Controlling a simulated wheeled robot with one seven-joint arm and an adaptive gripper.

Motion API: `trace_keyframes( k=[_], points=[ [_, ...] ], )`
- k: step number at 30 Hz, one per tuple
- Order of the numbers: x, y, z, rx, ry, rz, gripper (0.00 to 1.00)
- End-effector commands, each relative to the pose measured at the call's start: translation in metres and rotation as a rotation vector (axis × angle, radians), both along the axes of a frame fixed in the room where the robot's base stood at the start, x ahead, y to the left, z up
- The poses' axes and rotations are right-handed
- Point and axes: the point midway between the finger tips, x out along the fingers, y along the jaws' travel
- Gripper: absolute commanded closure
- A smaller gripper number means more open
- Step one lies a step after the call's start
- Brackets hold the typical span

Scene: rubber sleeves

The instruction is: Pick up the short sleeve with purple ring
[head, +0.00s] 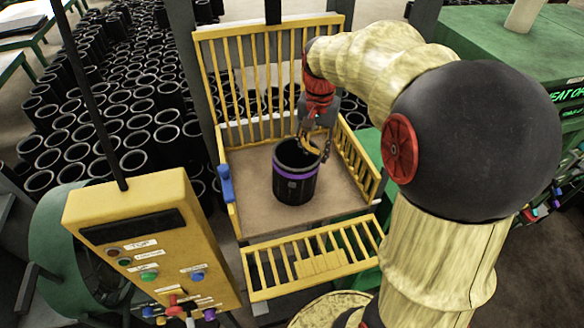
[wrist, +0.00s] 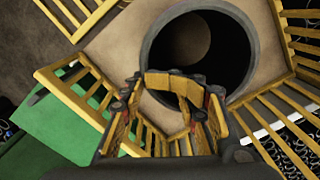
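The short black sleeve with a purple ring (head: 295,178) stands upright on the brown floor of the yellow-barred tray (head: 250,205). The ring circles its upper part. In the wrist view I look down into the sleeve's open mouth (wrist: 240,40). My gripper (head: 316,152) hangs above the right side of the sleeve's mouth in the head view. In the wrist view my gripper (wrist: 172,84) overlaps the near rim. Its yellow-padded fingers curl inward, but I cannot tell whether their tips meet. I see no clear grasp of the rim.
Yellow bars rise behind and right of the sleeve, with a lower barred flap (head: 310,262) in front. A yellow control box (head: 150,240) stands at left. Many black sleeves (head: 110,105) fill the floor behind. Green machinery (head: 500,45) is at right. Bare tray floor surrounds the sleeve.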

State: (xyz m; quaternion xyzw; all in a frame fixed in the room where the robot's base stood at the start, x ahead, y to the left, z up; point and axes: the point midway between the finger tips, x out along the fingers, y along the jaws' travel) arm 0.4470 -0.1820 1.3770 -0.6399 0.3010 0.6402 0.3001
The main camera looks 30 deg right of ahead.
Motion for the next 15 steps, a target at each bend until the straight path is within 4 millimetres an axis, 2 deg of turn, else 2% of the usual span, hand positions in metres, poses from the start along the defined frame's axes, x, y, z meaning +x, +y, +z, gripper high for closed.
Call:
trace_keyframes(
  k=[5,15],
  points=[
    [-0.001,0.000,-0.010,0.002,0.004,0.000,0.72],
    [0.000,0.002,-0.043,0.003,0.008,0.000,0.72]
  ],
)
